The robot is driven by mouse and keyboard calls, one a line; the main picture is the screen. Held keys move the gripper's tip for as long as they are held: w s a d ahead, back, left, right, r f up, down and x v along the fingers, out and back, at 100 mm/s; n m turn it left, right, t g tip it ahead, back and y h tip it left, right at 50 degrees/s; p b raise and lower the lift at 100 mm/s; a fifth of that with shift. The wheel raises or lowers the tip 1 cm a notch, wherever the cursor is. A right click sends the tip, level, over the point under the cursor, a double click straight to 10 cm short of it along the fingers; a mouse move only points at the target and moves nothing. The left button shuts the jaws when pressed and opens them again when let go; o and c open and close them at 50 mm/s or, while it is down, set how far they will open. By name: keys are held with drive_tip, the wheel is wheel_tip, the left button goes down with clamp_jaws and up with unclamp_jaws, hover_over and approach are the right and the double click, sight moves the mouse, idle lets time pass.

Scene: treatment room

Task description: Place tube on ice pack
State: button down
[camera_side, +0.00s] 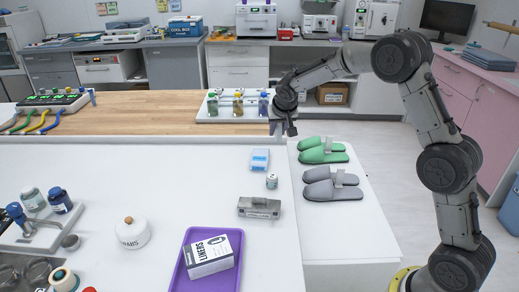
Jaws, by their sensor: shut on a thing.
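My gripper (283,130) points down above the far right part of the white table, near the end of the bottle tray. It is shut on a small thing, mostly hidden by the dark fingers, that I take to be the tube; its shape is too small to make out. A small blue and white pack (260,160), which looks like the ice pack, lies flat on the white table, below and to the left of my gripper in the picture. My gripper is apart from it. No other tube is clearly seen on the table.
A small white jar (272,181) and a grey block (259,207) stand in front of the pack. A white tray (202,113) with several bottles is behind. A purple tray (232,276) holds a liners box (209,257). Green slippers (322,151) and grey slippers (333,189) are at right. The table's middle left is clear.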

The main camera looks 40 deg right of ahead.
drive_tip(key=w+d+f, duration=0.2)
drive_tip(key=w+f, duration=0.1)
drive_tip(key=w, duration=0.3)
hover_over(259, 150)
drive_tip(key=s+a, duration=0.1)
drive_tip(key=s, duration=0.1)
drive_tip(key=f, duration=0.5)
drive_tip(key=shift+a, duration=0.2)
drive_tip(key=shift+w+f, duration=0.2)
drive_tip(key=shift+f, duration=1.65)
drive_tip(key=shift+f, duration=0.2)
drive_tip(key=c, duration=0.7)
unclamp_jaws()
drive_tip(key=shift+o, duration=0.2)
drive_tip(key=shift+r, duration=0.1)
